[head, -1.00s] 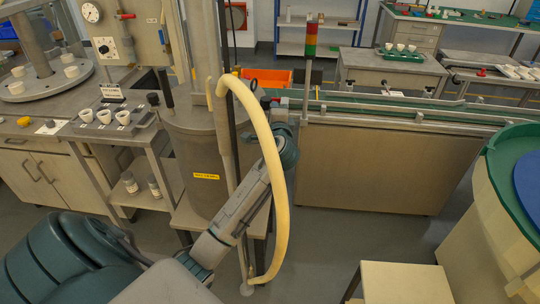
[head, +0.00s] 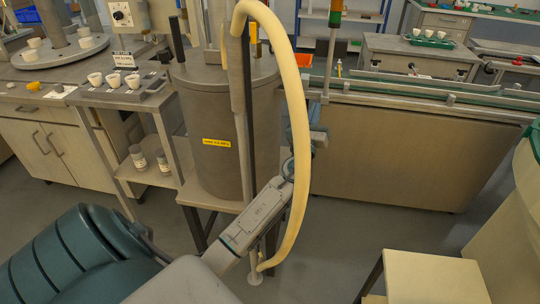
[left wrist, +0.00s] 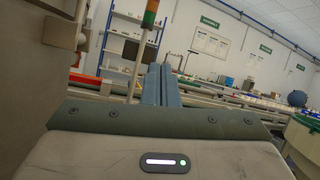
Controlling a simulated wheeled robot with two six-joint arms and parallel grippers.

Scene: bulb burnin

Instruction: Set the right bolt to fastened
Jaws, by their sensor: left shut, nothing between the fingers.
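I cannot make out the right bolt in either view. My left gripper (head: 318,137) is partly hidden behind the thick cream hose in the head view, in front of the conveyor's side and right of the grey drum. In the left wrist view its two blue-grey fingers (left wrist: 160,70) lie together, shut, with nothing held between them. They point toward the conveyor and the signal tower. My right gripper is not in view.
The grey drum (head: 212,115) with a yellow label stands left of the cream hose (head: 299,120). The conveyor (head: 420,150) runs across behind. A small cream table (head: 435,275) stands at the front right. A side bench holds white cups (head: 113,80). Open floor lies between.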

